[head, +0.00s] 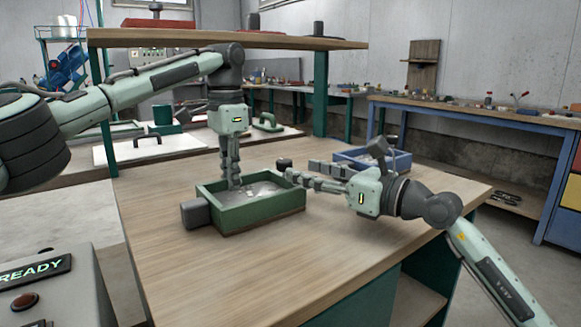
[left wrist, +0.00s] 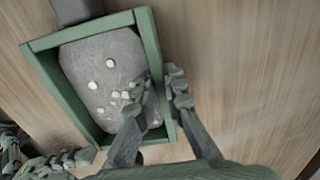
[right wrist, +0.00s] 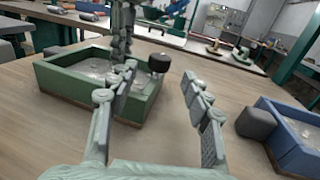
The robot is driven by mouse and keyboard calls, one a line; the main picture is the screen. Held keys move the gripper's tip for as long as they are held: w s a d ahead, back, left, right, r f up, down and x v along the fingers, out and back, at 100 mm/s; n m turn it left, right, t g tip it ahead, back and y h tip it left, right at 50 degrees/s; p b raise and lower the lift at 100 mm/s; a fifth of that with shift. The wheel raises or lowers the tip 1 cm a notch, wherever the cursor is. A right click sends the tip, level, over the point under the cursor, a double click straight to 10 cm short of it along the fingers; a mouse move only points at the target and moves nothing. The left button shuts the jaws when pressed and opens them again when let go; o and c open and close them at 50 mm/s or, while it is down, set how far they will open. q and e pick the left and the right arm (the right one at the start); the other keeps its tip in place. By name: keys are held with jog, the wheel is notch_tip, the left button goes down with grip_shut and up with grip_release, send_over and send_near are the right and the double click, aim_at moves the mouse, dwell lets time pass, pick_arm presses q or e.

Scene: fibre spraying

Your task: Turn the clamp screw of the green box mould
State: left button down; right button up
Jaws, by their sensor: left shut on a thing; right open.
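The green box mould (head: 262,218) sits on the wooden table, grey filling with pale lumps inside. A dark block (head: 195,213) is at its left end. My left gripper (head: 234,187) points down and is shut on a long wall of the mould; the left wrist view shows its fingers (left wrist: 163,82) on both sides of that wall. The clamp screw's black knob (head: 284,163) stands by the mould's far right corner. My right gripper (head: 301,172) is open, its fingertips close to the knob. In the right wrist view the knob (right wrist: 159,63) appears between the open fingers.
A blue box mould (head: 398,160) with a dark block stands behind my right gripper. A raised wooden shelf (head: 270,41) spans the back left. The front of the wooden table (head: 200,275) is clear. A control box with a READY display (head: 38,275) is at the front left.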

jog(key=v, duration=0.5)
jog(key=shift+s+d, duration=0.15)
jog(key=shift+s, duration=0.05)
pick_arm(q)
jog(key=c, duration=1.5)
grip_release()
jog(key=shift+c, duration=0.2)
notch_tip(320, 180, up, 8)
jog(key=shift+f, duration=0.2)
